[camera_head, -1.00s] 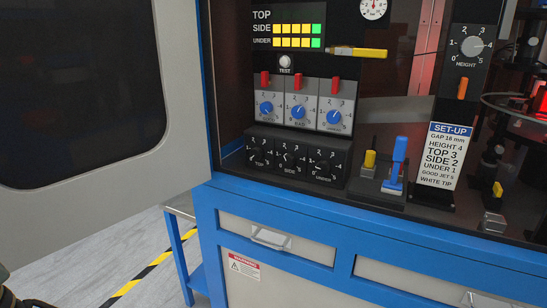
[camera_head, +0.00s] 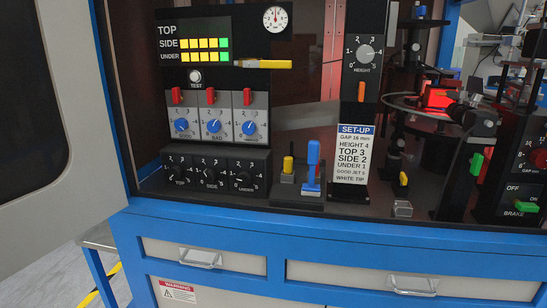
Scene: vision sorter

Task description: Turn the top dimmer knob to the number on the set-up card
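The black dimmer box stands low at the left of the cabinet. Its top dimmer knob (camera_head: 178,172) is the leftmost of three black knobs, with numbers around it; its pointer is too small to read surely. The side knob (camera_head: 209,173) and the under knob (camera_head: 243,176) sit to its right. The white set-up card (camera_head: 353,158) stands upright right of the box and reads TOP 3, SIDE 2, UNDER 1. On the display (camera_head: 194,42), the SIDE and UNDER rows show yellow and green bars, and the TOP row shows none. My gripper is not in view.
Three blue knobs (camera_head: 214,127) with red switches sit above the dimmer box. A blue lever (camera_head: 312,165) and a yellow lever (camera_head: 288,165) stand between box and card. The open grey door (camera_head: 95,150) fills the left side.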

